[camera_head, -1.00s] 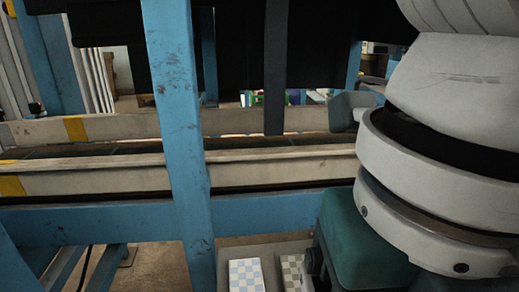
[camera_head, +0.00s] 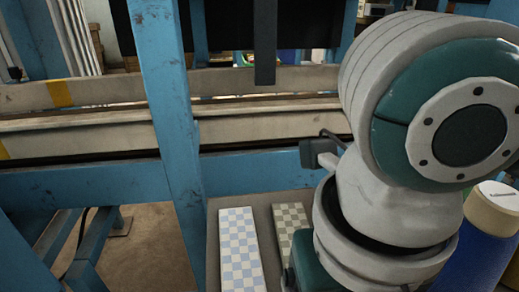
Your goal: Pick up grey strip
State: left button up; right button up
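A dark grey vertical strip (camera_head: 265,42) hangs in front of the conveyor at the top middle of the head view. It is the only plainly grey strip I see, and its upper end is out of frame. My arm, large and white and teal, fills the right side. A small dark grey block (camera_head: 320,154) shows at the arm's left edge; I cannot tell whether it is part of the gripper. No fingertips are visible, and the arm hides what lies behind it. My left gripper is not in view.
A blue upright post (camera_head: 165,120) and blue rail (camera_head: 95,187) stand before the pale conveyor side (camera_head: 80,143). A blue-and-white checkered box (camera_head: 239,250) and a grey-and-cream checkered one (camera_head: 291,222) lie below. A blue object (camera_head: 475,250) with a cream top stands at right.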

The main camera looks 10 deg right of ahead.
jog(key=c, duration=1.1)
jog(key=shift+r, duration=0.15)
